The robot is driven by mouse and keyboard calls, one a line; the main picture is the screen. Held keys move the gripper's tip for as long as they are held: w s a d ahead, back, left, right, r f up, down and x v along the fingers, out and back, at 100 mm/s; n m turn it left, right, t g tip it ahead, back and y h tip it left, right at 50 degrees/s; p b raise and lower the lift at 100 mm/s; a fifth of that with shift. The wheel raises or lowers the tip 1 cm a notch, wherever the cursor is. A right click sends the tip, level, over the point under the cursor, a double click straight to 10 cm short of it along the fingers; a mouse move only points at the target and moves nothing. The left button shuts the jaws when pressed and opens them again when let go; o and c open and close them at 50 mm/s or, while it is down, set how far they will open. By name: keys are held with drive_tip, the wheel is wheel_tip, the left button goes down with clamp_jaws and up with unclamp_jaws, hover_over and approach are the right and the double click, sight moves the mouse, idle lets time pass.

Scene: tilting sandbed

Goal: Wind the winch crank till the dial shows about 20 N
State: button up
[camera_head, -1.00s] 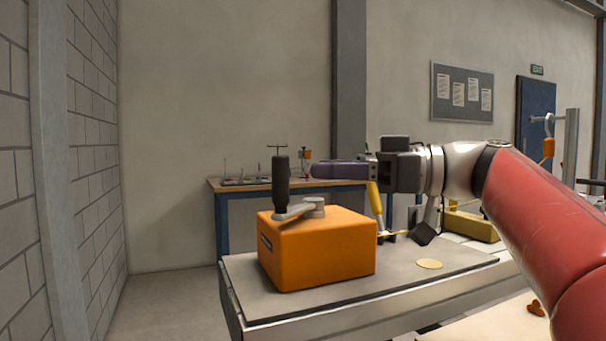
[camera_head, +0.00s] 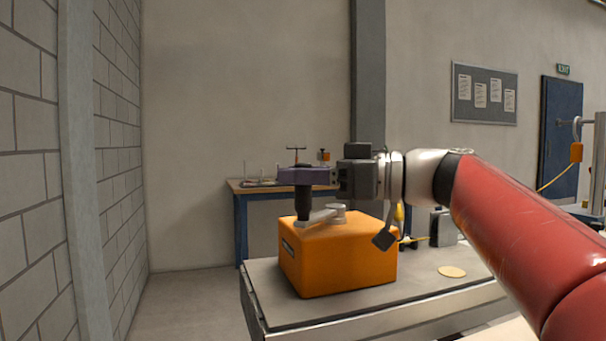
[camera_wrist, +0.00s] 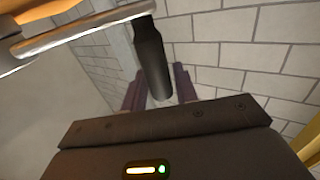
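The winch is an orange box (camera_head: 338,262) on the grey bench in the head view. Its metal crank arm (camera_head: 322,216) lies on top, pointing left, and also shows in the wrist view (camera_wrist: 85,34). The black upright crank handle (camera_head: 303,206) stands at the arm's end. My gripper (camera_head: 302,176) is level at the handle's upper part. In the wrist view, its purple fingers (camera_wrist: 158,76) are apart, one on each side of the black handle (camera_wrist: 152,60), with narrow gaps visible. The fingers hide the handle's top in the head view. I see no readable dial.
The grey bench (camera_head: 400,308) carries a flat yellowish disc (camera_head: 452,272) right of the winch. A blue-legged table (camera_head: 240,228) stands behind. A block wall (camera_head: 110,190) is at the left.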

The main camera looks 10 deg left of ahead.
clamp_jaws()
drive_tip(key=shift+w+a+f+m+t+b, duration=0.1)
drive_tip(key=shift+a+f+m+t+b, duration=0.4)
drive_tip(key=shift+b, duration=0.55)
drive_tip(key=w+a+m+t+h+b, duration=0.1)
drive_tip(key=t, duration=0.1)
drive_tip(key=w+a+r+m+t+b, duration=0.1)
drive_tip(key=t+b, duration=0.1)
drive_tip(key=shift+w+a+m+t+h, duration=0.2)
drive_tip(key=shift+w+m+t+h, duration=0.1)
drive_tip(key=shift+m+h, duration=0.1)
drive_tip(key=shift+o, duration=1.7)
unclamp_jaws()
